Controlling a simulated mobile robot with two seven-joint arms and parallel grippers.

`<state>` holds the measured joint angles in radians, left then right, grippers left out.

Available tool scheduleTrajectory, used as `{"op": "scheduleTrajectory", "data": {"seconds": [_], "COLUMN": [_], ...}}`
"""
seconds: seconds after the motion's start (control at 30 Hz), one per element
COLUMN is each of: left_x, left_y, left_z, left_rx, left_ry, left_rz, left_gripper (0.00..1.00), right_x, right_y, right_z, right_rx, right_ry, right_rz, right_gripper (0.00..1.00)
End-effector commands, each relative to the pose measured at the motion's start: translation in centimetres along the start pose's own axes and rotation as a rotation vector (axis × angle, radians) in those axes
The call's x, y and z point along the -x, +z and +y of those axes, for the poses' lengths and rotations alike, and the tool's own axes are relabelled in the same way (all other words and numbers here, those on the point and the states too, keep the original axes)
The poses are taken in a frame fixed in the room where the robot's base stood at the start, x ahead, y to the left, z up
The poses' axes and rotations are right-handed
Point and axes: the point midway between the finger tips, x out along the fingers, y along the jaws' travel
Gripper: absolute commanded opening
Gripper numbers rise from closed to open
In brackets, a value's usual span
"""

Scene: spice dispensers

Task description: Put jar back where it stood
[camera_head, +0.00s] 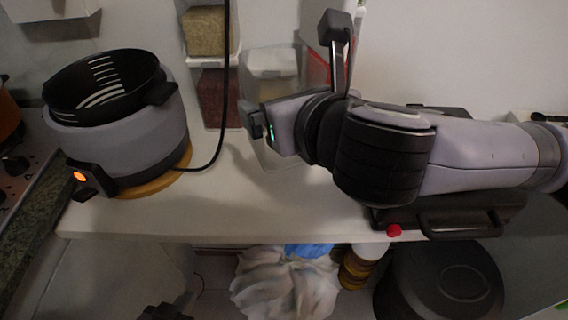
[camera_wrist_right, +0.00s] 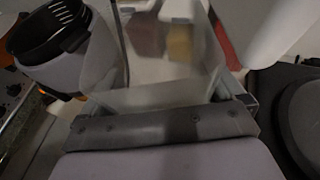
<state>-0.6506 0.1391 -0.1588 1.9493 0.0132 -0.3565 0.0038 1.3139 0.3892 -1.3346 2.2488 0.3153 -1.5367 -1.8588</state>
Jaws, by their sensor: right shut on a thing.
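My right gripper (camera_head: 262,126), on the arm coming in from the right, is over the white counter. In the right wrist view its jaws are shut on a clear, see-through jar (camera_wrist_right: 150,98). In the head view only a faint part of this jar shows below the gripper; the rest is hidden or hard to make out. I cannot tell whether it touches the counter. Behind stand a jar with tan contents (camera_head: 207,32), one with dark red contents (camera_head: 213,95) and a pale-lidded clear jar (camera_head: 270,64). A dark part of my left gripper (camera_head: 164,312) shows at the bottom edge.
A grey cooker with a black pot (camera_head: 118,130) stands at the left on a wooden board. Its black cable (camera_head: 225,80) hangs near the jars. A black appliance (camera_head: 470,215) is under my right arm. The counter front between them is clear. A white bag (camera_head: 285,285) lies below.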

Motion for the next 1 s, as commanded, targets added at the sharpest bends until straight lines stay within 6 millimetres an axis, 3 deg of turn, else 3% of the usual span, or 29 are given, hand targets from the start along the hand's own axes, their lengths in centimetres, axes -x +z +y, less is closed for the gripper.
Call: {"op": "scheduleTrajectory", "data": {"seconds": [0.03,0.2,0.43,0.6,1.0], "left_x": [-0.3,-0.5,-0.6,-0.9,-1.0], "left_y": [0.4,0.6,0.2,0.6,0.5], "left_z": [0.0,0.2,0.4,0.4,0.5], "left_rx": [0.002,0.006,0.007,0.008,0.008], "left_ry": [0.001,0.006,0.011,0.012,0.013], "left_rz": [-0.002,-0.004,0.003,0.002,0.003], "left_gripper": [0.00,0.00,0.00,0.00,0.00], "right_x": [-0.7,-2.0,-2.8,-3.8,-4.1], "right_y": [-1.6,-4.7,-6.5,-9.0,-9.8], "right_z": [0.0,-0.1,-0.1,-0.1,-0.1], "right_rx": [-0.001,-0.001,-0.002,-0.001,-0.001], "right_ry": [0.000,-0.002,-0.001,-0.001,-0.001], "right_rz": [0.004,0.000,-0.001,0.000,-0.003], "right_gripper": [0.50,0.50,0.50,0.50,0.50]}}
